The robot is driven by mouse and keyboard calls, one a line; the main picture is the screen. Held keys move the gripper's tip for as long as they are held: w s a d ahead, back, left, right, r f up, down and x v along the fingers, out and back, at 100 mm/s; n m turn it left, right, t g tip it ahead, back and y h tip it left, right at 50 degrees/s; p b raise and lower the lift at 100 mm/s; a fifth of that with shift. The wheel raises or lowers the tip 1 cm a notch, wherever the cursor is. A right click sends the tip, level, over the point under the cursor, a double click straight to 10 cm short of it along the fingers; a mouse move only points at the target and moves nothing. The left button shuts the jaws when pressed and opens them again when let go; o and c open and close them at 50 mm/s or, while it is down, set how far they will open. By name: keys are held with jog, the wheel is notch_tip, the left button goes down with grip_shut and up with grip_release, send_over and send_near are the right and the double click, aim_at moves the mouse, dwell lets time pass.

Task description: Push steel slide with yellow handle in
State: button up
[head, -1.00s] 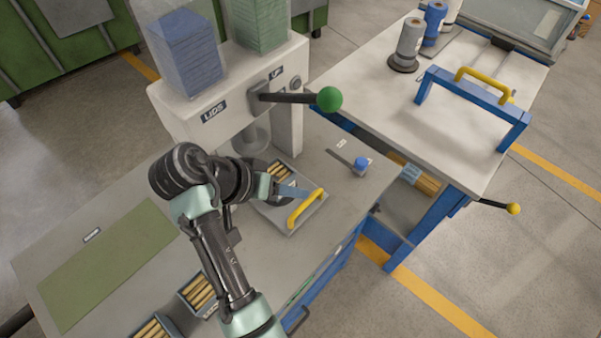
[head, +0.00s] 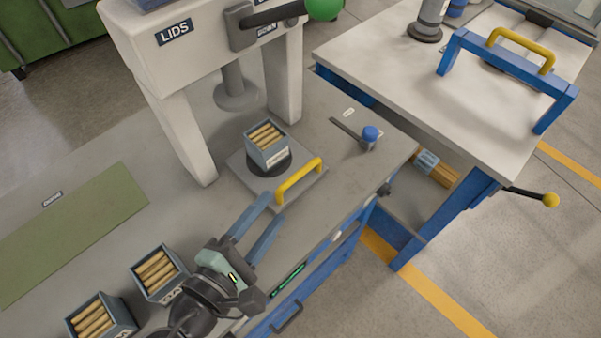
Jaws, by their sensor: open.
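The steel slide (head: 250,184) is a flat plate with a yellow handle (head: 299,180) along its front right edge. It lies on the bench in front of the white press marked LIDS (head: 200,84). A grey box of wooden pegs (head: 266,148) stands on a dark round pad on the slide. My gripper (head: 258,211) is open and empty, with its two blue-grey fingers apart. The fingertips point at the slide's near edge, left of and below the handle. Whether they touch the slide is unclear.
Two grey boxes of pegs (head: 157,273) stand at the bench's lower left, near my wrist. A blue-capped part (head: 370,136) stands right of the slide. A green mat (head: 74,220) lies at left. The press's round ram (head: 236,90) hangs behind the slide.

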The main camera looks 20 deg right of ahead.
aim_at(294, 182)
jog(key=x, duration=1.1)
jog(key=shift+s, duration=0.1)
grip_shut()
dwell(1.0)
